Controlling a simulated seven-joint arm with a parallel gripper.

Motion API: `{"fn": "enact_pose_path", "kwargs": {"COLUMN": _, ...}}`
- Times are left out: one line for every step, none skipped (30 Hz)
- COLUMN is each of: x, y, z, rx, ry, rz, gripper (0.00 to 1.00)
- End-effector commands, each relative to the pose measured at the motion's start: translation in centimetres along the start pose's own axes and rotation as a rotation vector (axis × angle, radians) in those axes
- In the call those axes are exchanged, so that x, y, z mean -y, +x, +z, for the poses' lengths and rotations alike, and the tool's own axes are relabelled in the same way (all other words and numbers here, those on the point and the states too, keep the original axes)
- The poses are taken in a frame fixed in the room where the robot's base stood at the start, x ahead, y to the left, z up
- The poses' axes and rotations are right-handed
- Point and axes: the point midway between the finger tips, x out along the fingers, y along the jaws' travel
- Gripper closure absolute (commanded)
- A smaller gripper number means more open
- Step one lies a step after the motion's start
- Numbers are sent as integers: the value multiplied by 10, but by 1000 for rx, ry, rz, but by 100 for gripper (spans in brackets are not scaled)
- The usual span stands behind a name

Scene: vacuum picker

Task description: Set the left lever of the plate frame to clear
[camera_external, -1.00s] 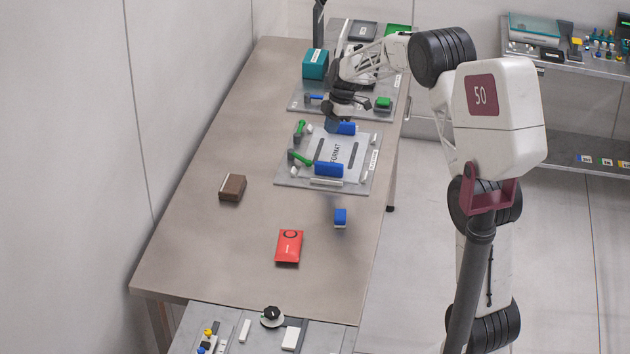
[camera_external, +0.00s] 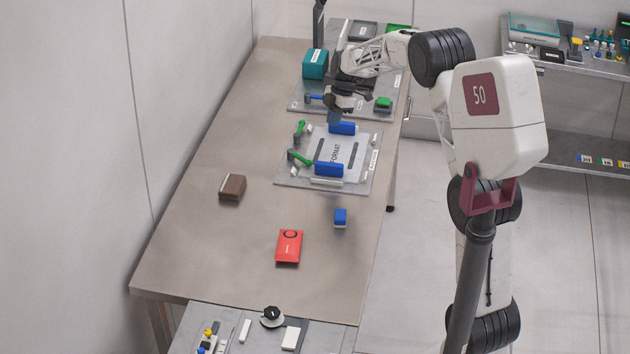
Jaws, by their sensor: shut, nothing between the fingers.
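The plate frame (camera_external: 283,181) is a grey base on the table, holding a pale plate marked FORMAT (camera_external: 337,152). Two green levers stand at its left side: a rear one (camera_external: 301,128) and a front one (camera_external: 299,158). Which of them the task calls left, and any clear marking, I cannot make out. Blue blocks sit at the plate's rear edge (camera_external: 342,128) and front edge (camera_external: 328,169). My gripper (camera_external: 334,117) is shut and empty, just above and behind the rear blue block, to the right of the rear lever. Its fingertips are small and dark here.
Behind the frame is another grey panel (camera_external: 300,104) with a teal box (camera_external: 315,64) and a green block (camera_external: 383,103). The table's left side is clear.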

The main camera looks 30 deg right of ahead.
Motion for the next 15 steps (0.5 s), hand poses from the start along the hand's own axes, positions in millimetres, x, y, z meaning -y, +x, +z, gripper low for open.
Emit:
{"fn": "enact_pose_path", "kwargs": {"x": 0, "y": 0, "z": 0, "rx": 0, "ry": 0, "rz": 0, "gripper": 100}}
{"fn": "enact_pose_path", "kwargs": {"x": 0, "y": 0, "z": 0, "rx": 0, "ry": 0, "rz": 0, "gripper": 100}}
{"fn": "enact_pose_path", "kwargs": {"x": 0, "y": 0, "z": 0, "rx": 0, "ry": 0, "rz": 0, "gripper": 100}}
{"fn": "enact_pose_path", "kwargs": {"x": 0, "y": 0, "z": 0, "rx": 0, "ry": 0, "rz": 0, "gripper": 100}}
{"fn": "enact_pose_path", "kwargs": {"x": 0, "y": 0, "z": 0, "rx": 0, "ry": 0, "rz": 0, "gripper": 100}}
{"fn": "enact_pose_path", "kwargs": {"x": 0, "y": 1, "z": 0, "rx": 0, "ry": 0, "rz": 0, "gripper": 100}}
{"fn": "enact_pose_path", "kwargs": {"x": 0, "y": 1, "z": 0, "rx": 0, "ry": 0, "rz": 0, "gripper": 100}}
{"fn": "enact_pose_path", "kwargs": {"x": 0, "y": 1, "z": 0, "rx": 0, "ry": 0, "rz": 0, "gripper": 100}}
{"fn": "enact_pose_path", "kwargs": {"x": 0, "y": 2, "z": 0, "rx": 0, "ry": 0, "rz": 0, "gripper": 100}}
{"fn": "enact_pose_path", "kwargs": {"x": 0, "y": 3, "z": 0, "rx": 0, "ry": 0, "rz": 0, "gripper": 100}}
{"fn": "enact_pose_path", "kwargs": {"x": 0, "y": 4, "z": 0, "rx": 0, "ry": 0, "rz": 0, "gripper": 100}}
{"fn": "enact_pose_path", "kwargs": {"x": 0, "y": 6, "z": 0, "rx": 0, "ry": 0, "rz": 0, "gripper": 100}}
{"fn": "enact_pose_path", "kwargs": {"x": 0, "y": 7, "z": 0, "rx": 0, "ry": 0, "rz": 0, "gripper": 100}}
{"fn": "enact_pose_path", "kwargs": {"x": 0, "y": 9, "z": 0, "rx": 0, "ry": 0, "rz": 0, "gripper": 100}}
{"fn": "enact_pose_path", "kwargs": {"x": 0, "y": 12, "z": 0, "rx": 0, "ry": 0, "rz": 0, "gripper": 100}}
